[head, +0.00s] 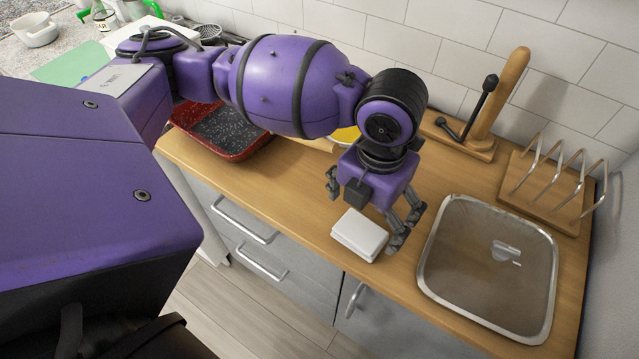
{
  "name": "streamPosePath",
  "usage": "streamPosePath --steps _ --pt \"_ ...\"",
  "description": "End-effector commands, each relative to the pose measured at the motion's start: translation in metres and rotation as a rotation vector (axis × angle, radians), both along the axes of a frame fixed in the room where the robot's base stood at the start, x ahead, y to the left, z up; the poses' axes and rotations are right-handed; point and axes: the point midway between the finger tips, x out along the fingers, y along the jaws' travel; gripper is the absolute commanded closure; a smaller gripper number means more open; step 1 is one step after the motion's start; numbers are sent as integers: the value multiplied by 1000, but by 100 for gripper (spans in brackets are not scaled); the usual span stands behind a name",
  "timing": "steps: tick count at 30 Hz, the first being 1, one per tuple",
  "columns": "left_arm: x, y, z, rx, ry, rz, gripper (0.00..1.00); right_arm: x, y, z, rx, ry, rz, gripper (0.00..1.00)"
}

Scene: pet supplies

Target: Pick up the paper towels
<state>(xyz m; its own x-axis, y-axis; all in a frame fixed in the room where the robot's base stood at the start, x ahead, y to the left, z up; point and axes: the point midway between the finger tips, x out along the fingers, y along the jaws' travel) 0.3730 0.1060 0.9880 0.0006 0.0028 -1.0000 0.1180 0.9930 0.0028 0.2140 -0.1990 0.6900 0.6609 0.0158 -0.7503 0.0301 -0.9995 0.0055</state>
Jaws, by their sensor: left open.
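The paper towels (360,234) look like a small white folded stack lying flat on the wooden counter, near its front edge. My left gripper (366,214) is open and points down just above and behind the stack. One finger is at the stack's right side, close to it; I cannot tell if they touch. The other finger is behind and to the left of the stack. Nothing is seen held between the fingers. My right gripper is not in view.
A metal-rimmed tray (428,273) lies right of the stack. A wooden rack with metal loops (541,190) and a wooden stand (476,148) are behind it. A red speckled pan (232,152) and a partly hidden yellow item (346,135) are left of the gripper. The counter left of the stack is clear.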

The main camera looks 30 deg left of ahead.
Motion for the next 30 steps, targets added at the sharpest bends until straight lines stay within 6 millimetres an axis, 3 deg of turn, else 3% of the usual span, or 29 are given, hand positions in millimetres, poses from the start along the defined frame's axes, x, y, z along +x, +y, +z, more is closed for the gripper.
streamPosePath --steps 9,18,27,30 --pt "2 -1 -45 -2 2 3 3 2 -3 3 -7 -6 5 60" --pt "3 -1 -49 -1 -4 2 3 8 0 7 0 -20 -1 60" --pt "3 -1 -49 -2 -5 1 41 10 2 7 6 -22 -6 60" --pt "4 -1 -49 -2 -6 1 41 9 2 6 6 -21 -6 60"
